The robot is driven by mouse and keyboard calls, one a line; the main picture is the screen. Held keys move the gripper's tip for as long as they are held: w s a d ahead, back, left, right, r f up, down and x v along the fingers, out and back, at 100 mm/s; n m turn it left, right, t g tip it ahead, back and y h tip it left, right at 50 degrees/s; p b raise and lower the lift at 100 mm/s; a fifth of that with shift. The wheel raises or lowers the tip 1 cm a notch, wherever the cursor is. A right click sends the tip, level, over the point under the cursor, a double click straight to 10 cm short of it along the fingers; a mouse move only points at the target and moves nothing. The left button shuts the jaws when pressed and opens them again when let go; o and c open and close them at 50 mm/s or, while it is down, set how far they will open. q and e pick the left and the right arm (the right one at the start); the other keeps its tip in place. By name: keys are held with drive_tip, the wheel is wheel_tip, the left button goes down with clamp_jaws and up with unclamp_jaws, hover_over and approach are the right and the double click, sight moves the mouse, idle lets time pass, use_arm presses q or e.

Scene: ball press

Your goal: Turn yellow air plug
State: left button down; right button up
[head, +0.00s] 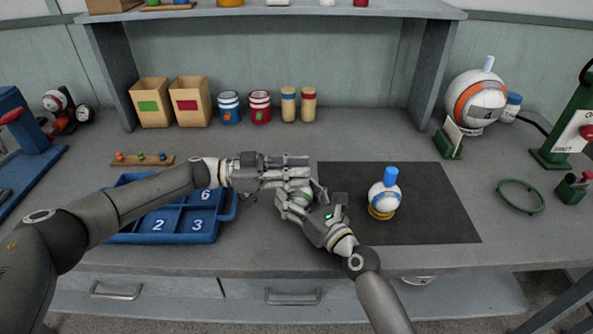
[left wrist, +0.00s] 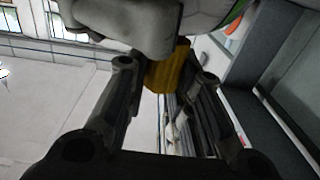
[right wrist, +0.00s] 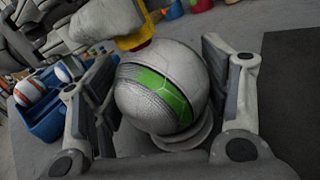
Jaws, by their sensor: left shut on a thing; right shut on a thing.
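A white ball with a green band (right wrist: 165,85) is between the fingers of my right gripper (right wrist: 163,95) in the right wrist view, which is shut on it. In the head view the ball (head: 302,197) is mostly covered by the grippers. A yellow air plug (right wrist: 135,38) is at the ball's top. In the left wrist view the plug (left wrist: 167,72) is between the fingers of my left gripper (left wrist: 165,78), which is shut on it. In the head view my left gripper (head: 300,170) reaches in above my right gripper (head: 303,205). The plug's tip is hidden.
A ball with a blue plug (head: 383,196) stands on the dark mat (head: 440,215) to the right. A numbered blue tray (head: 180,238) lies under my left arm. Cardboard boxes (head: 150,103), cans and jars stand at the back. A green ring (head: 521,197) lies at the right.

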use_arm(q)
drive_tip(key=shift+w+d+r+m+g, duration=0.1)
drive_tip(key=shift+w+r+m+g, duration=0.1)
drive_tip(key=shift+m+g, duration=0.4)
drive_tip(key=shift+w+r+m+g, duration=0.15)
drive_tip(key=shift+m+g, duration=0.25)
drive_tip(key=shift+g, duration=0.4)
drive_tip(key=shift+s+m+g, duration=0.3)
drive_tip(key=shift+m+g, duration=0.1)
drive_tip(key=shift+g, duration=0.2)
drive_tip(key=c, duration=1.4)
unclamp_jaws()
drive_tip(key=shift+o, duration=1)
drive_tip(key=shift+s+f, duration=0.1)
drive_tip(key=shift+f, duration=0.05)
wheel_tip(320, 180, up, 10)
